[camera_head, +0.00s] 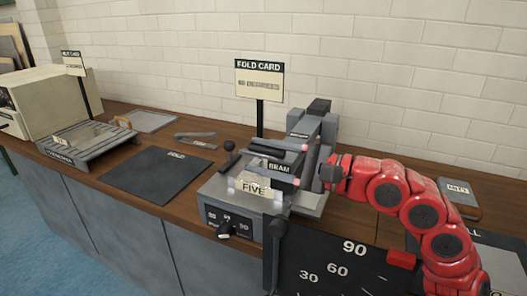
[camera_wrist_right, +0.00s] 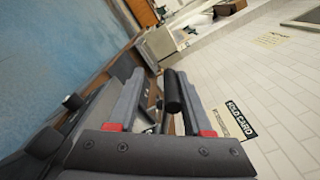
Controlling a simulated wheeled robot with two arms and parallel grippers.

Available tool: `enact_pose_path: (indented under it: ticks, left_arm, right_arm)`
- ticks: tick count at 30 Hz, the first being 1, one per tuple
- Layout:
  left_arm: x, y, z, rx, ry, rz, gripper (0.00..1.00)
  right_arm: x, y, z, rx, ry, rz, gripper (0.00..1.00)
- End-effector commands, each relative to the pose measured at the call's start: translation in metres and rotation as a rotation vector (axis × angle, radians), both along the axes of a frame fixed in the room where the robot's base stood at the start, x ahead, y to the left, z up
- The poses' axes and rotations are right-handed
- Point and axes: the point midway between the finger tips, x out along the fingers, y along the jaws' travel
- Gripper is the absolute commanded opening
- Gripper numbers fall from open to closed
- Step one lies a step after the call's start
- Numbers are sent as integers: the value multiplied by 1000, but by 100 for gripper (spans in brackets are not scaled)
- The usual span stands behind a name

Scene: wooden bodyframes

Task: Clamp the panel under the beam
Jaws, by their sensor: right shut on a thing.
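In the head view the bending machine stands on the bench, with its dark beam (camera_head: 280,169) labelled BEAM. A pale panel (camera_head: 256,188) marked FIVE lies at the machine's front, beside the beam. I cannot tell how far it reaches underneath. My right gripper (camera_head: 265,155) reaches over the beam from the right. In the right wrist view, a dark cylindrical handle (camera_wrist_right: 173,91) shows between the fingers of the right gripper (camera_wrist_right: 155,88), which is shut on it. The fingers partly hide the beam in the head view. My left gripper is out of view.
A FOLD CARD sign (camera_head: 259,80) stands behind the machine. A dark angle board (camera_head: 335,268) with 30, 60 and 90 is in front. A dark lever (camera_head: 276,250) rises beside it.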

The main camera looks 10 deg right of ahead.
Motion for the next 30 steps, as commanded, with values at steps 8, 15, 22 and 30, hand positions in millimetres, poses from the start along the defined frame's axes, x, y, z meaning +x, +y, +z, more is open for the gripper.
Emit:
enact_pose_path:
  ticks: [8, 15, 22, 30]
  left_arm:
    - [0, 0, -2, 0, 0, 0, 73]
    - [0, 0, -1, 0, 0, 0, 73]
    - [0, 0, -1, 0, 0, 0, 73]
    - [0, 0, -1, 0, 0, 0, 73]
  right_arm:
    - [0, 0, -2, 0, 1, -1, 48]
    - [1, 0, 1, 4, -4, -1, 48]
    - [1, -1, 2, 6, -5, -2, 48]
    - [-2, -7, 2, 7, -6, -5, 48]
